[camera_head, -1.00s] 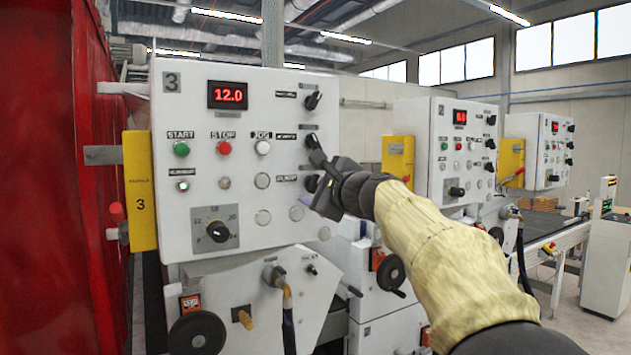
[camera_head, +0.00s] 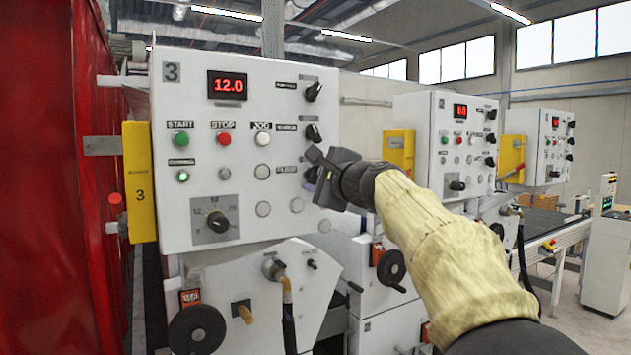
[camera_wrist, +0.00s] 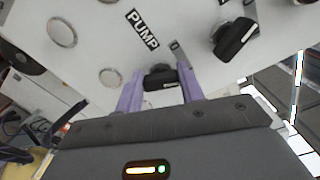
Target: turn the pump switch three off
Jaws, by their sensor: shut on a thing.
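The control panel (camera_head: 190,95) marked 3 stands at the left in the head view. Its pump switch is a black rotary knob (camera_wrist: 160,78) beside the PUMP label (camera_wrist: 142,30) in the wrist view. My gripper (camera_wrist: 161,92) has its two purple fingers on either side of this knob, shut on it. In the head view my gripper (camera_head: 318,180) is at the panel's right edge and hides most of the pump knob. Another black knob (camera_head: 313,132) is just above it, and it also shows in the wrist view (camera_wrist: 235,40).
A third black knob (camera_head: 313,91) is at the panel's top right. Round buttons, including the red stop button (camera_head: 223,138), lie left of my gripper. A second panel (camera_head: 415,115) stands further back to the right. A yellow box (camera_head: 140,185) is on the left side.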

